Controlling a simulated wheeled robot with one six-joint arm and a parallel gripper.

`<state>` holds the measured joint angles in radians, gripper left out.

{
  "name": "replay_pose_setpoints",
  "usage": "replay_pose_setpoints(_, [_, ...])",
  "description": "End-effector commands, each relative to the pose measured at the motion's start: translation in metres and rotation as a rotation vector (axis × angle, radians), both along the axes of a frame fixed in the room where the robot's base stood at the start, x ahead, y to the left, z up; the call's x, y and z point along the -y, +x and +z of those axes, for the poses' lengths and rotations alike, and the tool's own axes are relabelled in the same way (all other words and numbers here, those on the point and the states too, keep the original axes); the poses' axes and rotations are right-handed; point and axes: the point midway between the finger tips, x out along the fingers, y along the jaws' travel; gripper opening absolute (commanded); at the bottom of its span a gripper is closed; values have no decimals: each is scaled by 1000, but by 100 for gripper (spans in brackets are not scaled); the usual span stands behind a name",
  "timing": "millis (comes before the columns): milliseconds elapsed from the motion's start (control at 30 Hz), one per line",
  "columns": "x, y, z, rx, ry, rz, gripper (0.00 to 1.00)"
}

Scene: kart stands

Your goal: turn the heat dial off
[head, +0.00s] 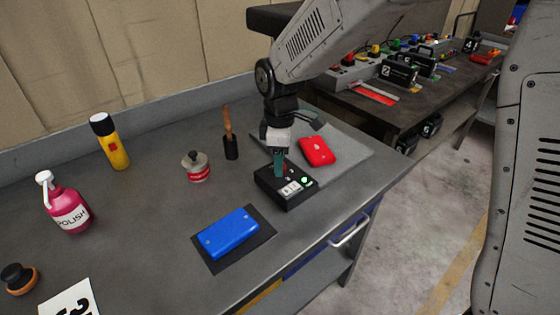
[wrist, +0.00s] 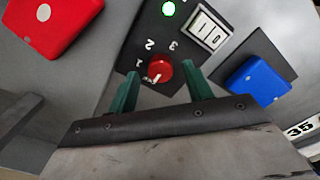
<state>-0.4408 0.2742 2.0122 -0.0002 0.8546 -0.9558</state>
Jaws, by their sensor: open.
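The heat dial (wrist: 160,68) is a red round knob with a pale pointer mark, on a black control box (head: 289,191). In the wrist view the numbers 1, 2 and 3 show beside it, and the pointer lies toward the lower left, away from them. My gripper (wrist: 162,88) is open, with one green finger on each side of the dial; I cannot tell whether they touch it. In the head view my gripper (head: 279,165) is low over the back of the box and mostly hides the dial. A green light (wrist: 168,8) is lit on the box.
A red case (head: 317,151) lies on a grey mat behind the box. A blue case (head: 229,233) lies on a dark mat in front. A brush (head: 229,140), a small can (head: 196,168) and a pink polish bottle (head: 66,205) stand to the left.

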Motion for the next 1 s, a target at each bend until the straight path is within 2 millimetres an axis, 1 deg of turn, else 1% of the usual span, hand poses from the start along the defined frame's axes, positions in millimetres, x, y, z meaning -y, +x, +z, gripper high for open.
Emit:
replay_pose_setpoints(33, [0,1,10,4,2,0,50])
replay_pose_setpoints(200, [0,1,40,4,2,0,50])
replay_pose_setpoints(300, [0,1,54,3,1,0,50])
replay_pose_setpoints(400, [0,0,62,2,1,0,50])
replay_pose_setpoints(533, [0,0,66,1,1,0,50])
replay_pose_setpoints(833, [0,0,66,0,0,-16,50])
replay_pose_setpoints(933, [2,-3,65,-11,-6,-84,50])
replay_pose_setpoints(1000, [7,-14,57,-44,-26,-166,50])
